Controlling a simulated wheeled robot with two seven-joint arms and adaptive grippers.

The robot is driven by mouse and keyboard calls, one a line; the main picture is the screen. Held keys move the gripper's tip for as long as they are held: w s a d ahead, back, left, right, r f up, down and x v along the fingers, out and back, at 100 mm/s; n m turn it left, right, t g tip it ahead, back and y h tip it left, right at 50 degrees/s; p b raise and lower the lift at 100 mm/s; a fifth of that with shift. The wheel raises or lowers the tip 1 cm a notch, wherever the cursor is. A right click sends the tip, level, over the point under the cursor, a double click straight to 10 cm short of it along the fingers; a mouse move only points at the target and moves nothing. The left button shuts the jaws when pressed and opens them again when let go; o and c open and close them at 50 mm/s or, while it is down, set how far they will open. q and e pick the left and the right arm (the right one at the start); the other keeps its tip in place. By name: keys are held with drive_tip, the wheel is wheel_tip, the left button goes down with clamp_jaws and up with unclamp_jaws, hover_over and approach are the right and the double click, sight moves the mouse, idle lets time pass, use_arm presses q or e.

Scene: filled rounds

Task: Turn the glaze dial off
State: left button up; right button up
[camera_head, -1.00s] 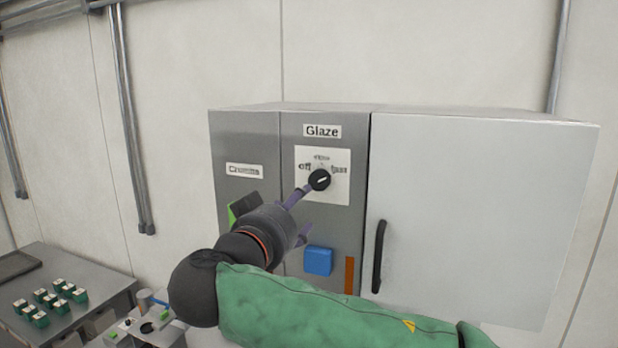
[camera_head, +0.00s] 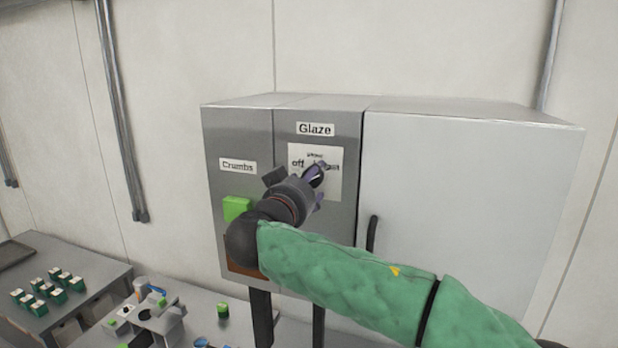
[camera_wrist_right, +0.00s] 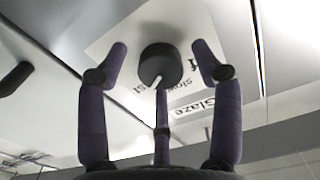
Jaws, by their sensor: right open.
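The glaze dial (camera_wrist_right: 160,66) is a round black knob with a white pointer line on a white plate (camera_head: 328,158) marked off, slow and fast, under the label Glaze (camera_head: 315,129). In the right wrist view its pointer aims between slow and fast, nearer fast. My right gripper (camera_head: 315,180) is in front of the dial and mostly hides it in the head view. In the right wrist view its purple fingers (camera_wrist_right: 161,52) are open around the dial, with visible gaps on both sides. A third finger shows below the dial. My left gripper is out of view.
Left of the dial is a panel labelled Crumbs (camera_head: 238,166) with a green button (camera_head: 235,207). A cabinet door (camera_head: 465,210) with a black handle (camera_head: 372,234) is to the right. Tables with small green-and-white blocks (camera_head: 47,288) stand lower left.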

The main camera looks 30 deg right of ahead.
drive_tip(key=shift+d, duration=0.1)
drive_tip(key=c, duration=1.1)
drive_tip(key=shift+f, duration=0.1)
drive_tip(key=shift+c, duration=0.3)
